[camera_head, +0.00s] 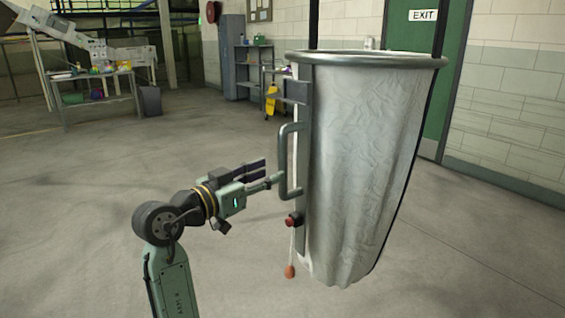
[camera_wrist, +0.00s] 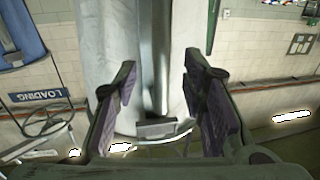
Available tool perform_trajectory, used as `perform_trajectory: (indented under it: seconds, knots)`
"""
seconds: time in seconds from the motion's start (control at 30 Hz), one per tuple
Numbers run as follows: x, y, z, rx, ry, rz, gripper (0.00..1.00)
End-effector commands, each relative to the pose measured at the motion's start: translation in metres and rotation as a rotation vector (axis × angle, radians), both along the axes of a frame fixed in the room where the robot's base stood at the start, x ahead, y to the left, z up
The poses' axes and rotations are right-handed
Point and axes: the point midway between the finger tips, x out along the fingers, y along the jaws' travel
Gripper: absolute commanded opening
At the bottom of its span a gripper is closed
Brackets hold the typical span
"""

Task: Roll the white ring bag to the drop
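The white ring bag (camera_head: 355,170) hangs upright from a grey metal ring (camera_head: 365,62) at the right of the head view. A grey vertical bar with a D-shaped handle (camera_head: 283,160) runs down its left side. Below the handle are a red button (camera_head: 292,220) and a cord with an orange ball (camera_head: 289,271). My gripper (camera_head: 268,176) is just left of the handle. In the wrist view my gripper (camera_wrist: 160,78) has its purple-padded fingers wide apart, with pale bag fabric (camera_wrist: 105,40) and grey metal beyond them. I cannot tell whether the handle lies between the fingers.
A bench with colourful items (camera_head: 95,75), a grey locker (camera_head: 233,58) and a yellow object (camera_head: 271,100) stand at the back. A green exit door (camera_head: 432,120) is behind the bag. The floor (camera_head: 70,210) at left is clear. A blue loading sign (camera_wrist: 38,95) shows at the wrist view's left.

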Motion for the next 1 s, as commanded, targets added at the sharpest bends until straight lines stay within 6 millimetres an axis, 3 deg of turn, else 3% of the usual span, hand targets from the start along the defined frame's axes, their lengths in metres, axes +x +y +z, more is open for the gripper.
perform_trajectory:
  seconds: [0.3,0.7,1.0]
  knots:
    - [0.037,-0.034,0.002,-0.001,0.001,0.001,0.38]
    - [0.044,-0.040,0.000,0.000,-0.001,0.003,0.38]
    - [0.044,-0.040,0.000,-0.001,-0.002,0.003,0.19]
